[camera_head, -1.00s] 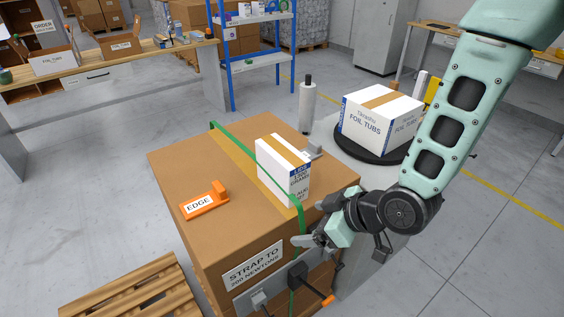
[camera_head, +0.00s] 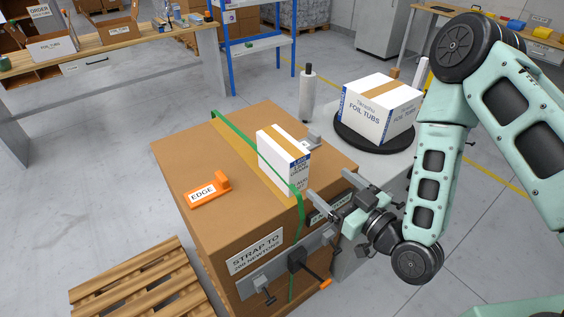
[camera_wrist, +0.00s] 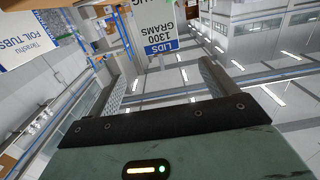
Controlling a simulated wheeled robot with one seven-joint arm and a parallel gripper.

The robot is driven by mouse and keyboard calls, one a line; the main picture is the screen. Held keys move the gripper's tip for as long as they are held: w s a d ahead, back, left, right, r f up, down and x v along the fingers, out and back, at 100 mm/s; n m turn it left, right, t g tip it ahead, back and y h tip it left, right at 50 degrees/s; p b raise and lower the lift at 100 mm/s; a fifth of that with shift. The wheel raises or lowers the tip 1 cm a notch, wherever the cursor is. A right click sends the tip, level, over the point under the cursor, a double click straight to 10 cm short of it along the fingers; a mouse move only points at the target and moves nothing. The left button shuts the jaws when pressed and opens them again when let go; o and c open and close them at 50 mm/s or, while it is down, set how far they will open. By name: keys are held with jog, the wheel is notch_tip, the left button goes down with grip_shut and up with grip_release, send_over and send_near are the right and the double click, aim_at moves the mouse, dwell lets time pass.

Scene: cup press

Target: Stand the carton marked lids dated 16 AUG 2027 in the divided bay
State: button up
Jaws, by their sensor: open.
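A white carton with a tan tape strip and a blue-and-white label (camera_head: 283,158) stands on a large brown box (camera_head: 185,160), beside the green strap (camera_head: 250,145). In the wrist view the carton (camera_wrist: 165,28) appears upside down, its label reading LIDS 1300 GRAMS; I cannot read a date. My gripper (camera_head: 334,190) is open and empty, just right of the carton and apart from it, fingers pointing towards it. Its fingers (camera_wrist: 160,75) frame empty space below the carton in the wrist view. I cannot make out the divided bay.
A FOIL TUBS carton (camera_head: 378,108) sits on a black turntable (camera_head: 373,145) behind my gripper. An orange EDGE piece (camera_head: 208,190) lies on the brown box. A strap tool (camera_head: 297,262) hangs at its front. A pallet (camera_head: 140,285) lies on the floor at left.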

jog(key=b+x, duration=0.1)
jog(key=x, duration=0.1)
jog(key=p, duration=0.2)
send_near(287, 146)
jog(key=x, duration=0.5)
jog(key=p+x, duration=0.3)
jog(key=x, duration=0.1)
jog(key=shift+w+a, duration=0.1)
jog(key=shift+w, duration=0.05)
jog(key=shift+w+a+f, duration=0.15)
jog(key=shift+w+f, duration=0.05)
jog(key=c, duration=1.7)
jog(key=shift+r, duration=0.2)
grip_shut()
